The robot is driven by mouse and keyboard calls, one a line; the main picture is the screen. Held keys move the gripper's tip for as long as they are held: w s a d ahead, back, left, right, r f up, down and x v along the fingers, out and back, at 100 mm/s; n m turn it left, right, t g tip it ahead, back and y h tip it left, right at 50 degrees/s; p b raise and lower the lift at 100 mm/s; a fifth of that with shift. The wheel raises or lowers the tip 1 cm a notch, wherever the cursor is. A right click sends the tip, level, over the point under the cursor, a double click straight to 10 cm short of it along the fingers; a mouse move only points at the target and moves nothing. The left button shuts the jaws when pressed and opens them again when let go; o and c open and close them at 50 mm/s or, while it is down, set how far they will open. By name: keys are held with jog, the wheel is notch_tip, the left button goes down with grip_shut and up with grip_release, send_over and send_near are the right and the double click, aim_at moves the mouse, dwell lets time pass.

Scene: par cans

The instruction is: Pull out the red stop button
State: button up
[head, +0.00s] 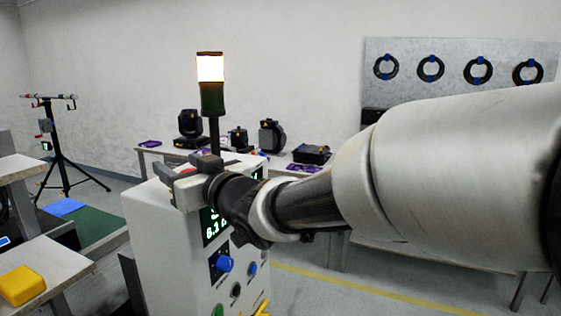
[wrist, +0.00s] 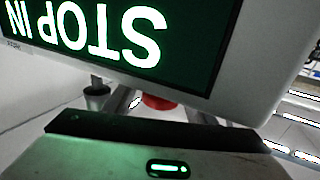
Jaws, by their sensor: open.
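A red part that looks like the stop button (wrist: 158,102) shows in the wrist view beyond the edge of the display, mostly hidden behind my gripper's body. In the head view a small patch of red (head: 187,171) shows at the top of the pale control cabinet (head: 160,225), beside my gripper (head: 194,177). My gripper is open at the cabinet's top edge, its fingers partly hidden. In the wrist view, grey finger-like parts lie either side of the red. I cannot tell whether they touch it.
The cabinet's green-lit display (wrist: 110,30) reads "STOP IN", upside down in the wrist view. A blue knob (head: 224,264) sits below it. A lit signal lamp (head: 210,70) on a pole rises behind my gripper. A yellow object (head: 22,285) lies on a bench at left.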

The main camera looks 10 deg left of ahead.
grip_shut()
jog(key=shift+r, duration=0.7)
jog(key=shift+c, duration=0.5)
grip_release()
jog(key=shift+r, duration=0.1)
jog(key=shift+o, duration=0.5)
jog(key=shift+d, duration=0.1)
jog(key=p+v, duration=0.1)
jog(key=v, duration=1.6)
jog(key=shift+d+p, duration=0.15)
jog(key=shift+p, duration=0.25)
